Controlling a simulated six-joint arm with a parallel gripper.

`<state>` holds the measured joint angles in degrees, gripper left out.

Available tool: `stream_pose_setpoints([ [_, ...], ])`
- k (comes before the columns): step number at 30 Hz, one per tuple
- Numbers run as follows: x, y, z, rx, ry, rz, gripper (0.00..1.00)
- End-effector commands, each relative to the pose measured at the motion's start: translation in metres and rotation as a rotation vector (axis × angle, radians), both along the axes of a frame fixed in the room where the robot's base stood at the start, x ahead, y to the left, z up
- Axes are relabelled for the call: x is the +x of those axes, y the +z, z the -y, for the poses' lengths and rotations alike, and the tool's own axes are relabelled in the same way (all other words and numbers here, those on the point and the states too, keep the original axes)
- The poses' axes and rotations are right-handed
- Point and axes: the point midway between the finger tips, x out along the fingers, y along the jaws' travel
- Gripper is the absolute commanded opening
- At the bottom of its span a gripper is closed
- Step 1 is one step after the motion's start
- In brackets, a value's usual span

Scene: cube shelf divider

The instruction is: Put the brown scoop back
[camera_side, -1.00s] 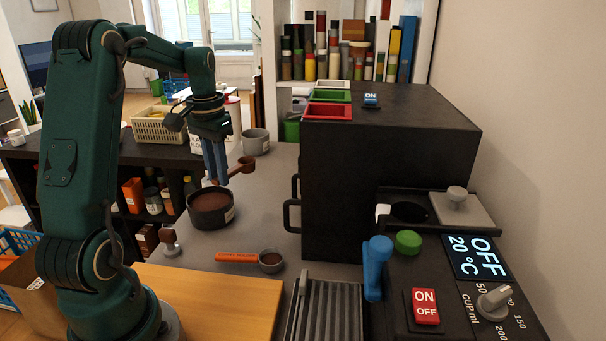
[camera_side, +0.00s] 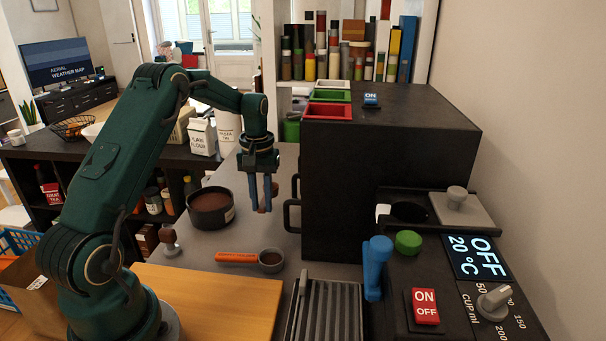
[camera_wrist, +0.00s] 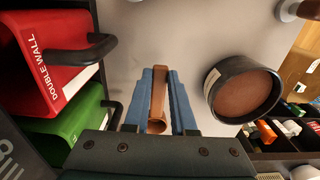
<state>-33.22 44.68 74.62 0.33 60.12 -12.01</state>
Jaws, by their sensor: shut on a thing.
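My gripper (camera_side: 263,205) is shut on the brown scoop (camera_wrist: 158,98) and holds it up between its blue fingers. In the wrist view the scoop's handle runs along between the fingers, with its rounded end at the bottom; in the side view only small brown bits of it (camera_side: 274,188) show around the fingers. A dark round tub (camera_side: 211,219) filled with brown powder stands on the grey counter to the gripper's left, apart from it. In the wrist view the tub (camera_wrist: 222,107) lies to the right.
The black machine (camera_side: 385,170) with side handles stands close right of my gripper. In the wrist view, red (camera_wrist: 50,60) and green (camera_wrist: 75,125) drawers with handles are at left.

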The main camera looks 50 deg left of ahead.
Motion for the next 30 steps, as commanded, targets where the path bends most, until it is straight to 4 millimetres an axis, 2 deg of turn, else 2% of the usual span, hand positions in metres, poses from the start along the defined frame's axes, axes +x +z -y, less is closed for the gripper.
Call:
stream_pose_setpoints([
  [4, 0.005, -0.008, 0.003, -0.001, 0.0, -0.001, 0.0],
  [12, 0.004, -0.042, 0.003, -0.001, 0.0, -0.001, 0.0],
  [24, 0.004, -0.046, 0.003, 0.0, 0.0, 0.0, 0.0],
  [25, 0.004, -0.047, 0.003, 0.0, 0.0, 0.0, 0.28],
  [27, 0.004, -0.046, 0.003, 0.001, 0.0, 0.001, 0.54],
  [30, 0.004, -0.046, 0.003, 0.001, 0.0, 0.001, 0.54],
])
